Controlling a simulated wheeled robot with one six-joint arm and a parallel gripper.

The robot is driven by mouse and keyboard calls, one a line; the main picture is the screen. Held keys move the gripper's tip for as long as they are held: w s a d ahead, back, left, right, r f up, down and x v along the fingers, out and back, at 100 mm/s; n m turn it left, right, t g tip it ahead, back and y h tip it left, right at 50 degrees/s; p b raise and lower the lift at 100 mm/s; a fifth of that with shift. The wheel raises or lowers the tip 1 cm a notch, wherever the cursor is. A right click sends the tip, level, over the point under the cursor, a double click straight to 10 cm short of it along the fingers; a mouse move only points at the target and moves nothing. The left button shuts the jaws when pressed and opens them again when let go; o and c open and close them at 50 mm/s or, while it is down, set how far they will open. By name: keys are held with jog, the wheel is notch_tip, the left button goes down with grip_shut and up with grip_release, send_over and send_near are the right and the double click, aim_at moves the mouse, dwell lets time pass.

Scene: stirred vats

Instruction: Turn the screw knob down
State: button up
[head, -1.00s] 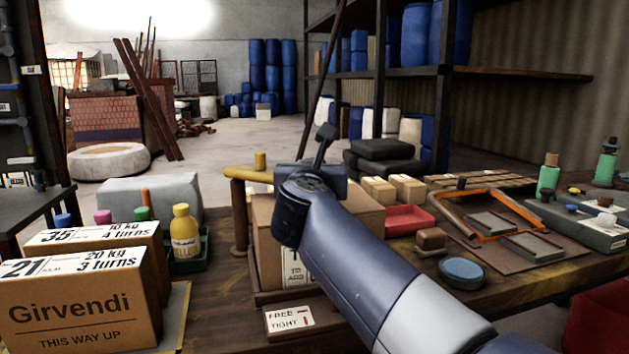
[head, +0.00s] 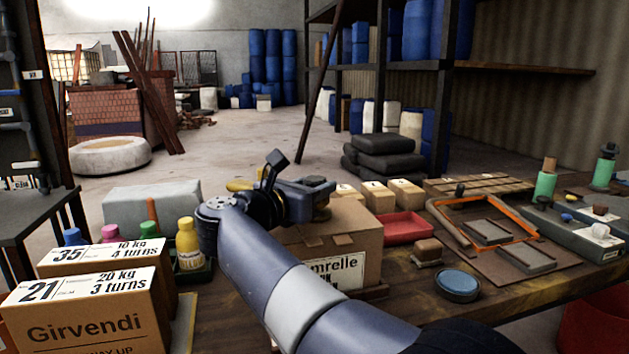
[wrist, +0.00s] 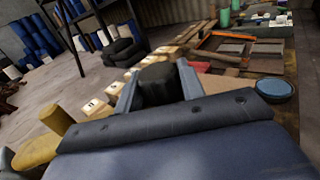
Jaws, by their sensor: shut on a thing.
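A black, blocky knob (wrist: 158,86) sits between the two blue-grey jaws of my gripper (wrist: 157,92) in the wrist view. The jaws are shut on it, one on each side. In the head view my gripper (head: 312,188) is over the back of a cardboard box (head: 345,262); the knob is not clear there. A yellow beam (head: 240,185) shows behind my wrist, and it also shows at the lower left of the wrist view (wrist: 36,153) with a yellow post (wrist: 55,116). The screw below the knob is hidden.
Two labelled boxes (head: 85,318) and a yellow bottle (head: 188,240) stand at the left. A red tray (head: 405,228), a brown block (head: 428,250), a blue round dish (head: 458,285) and an orange frame (head: 485,210) lie to the right. Small boxes (head: 378,195) stand behind.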

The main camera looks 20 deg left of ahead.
dwell(0.4)
jog(key=o, duration=1)
jog(key=p+v, duration=0.2)
jog(key=v, duration=0.8)
jog(key=shift+s+a, duration=0.2)
jog(key=shift+s, duration=0.15)
jog(key=shift+w, duration=0.1)
jog(key=b+x, duration=0.2)
jog(key=x, duration=0.8)
jog(key=shift+w+d+f, duration=0.1)
jog(key=shift+w+d, duration=0.15)
jog(key=shift+w, duration=0.05)
jog(key=shift+b, duration=0.3)
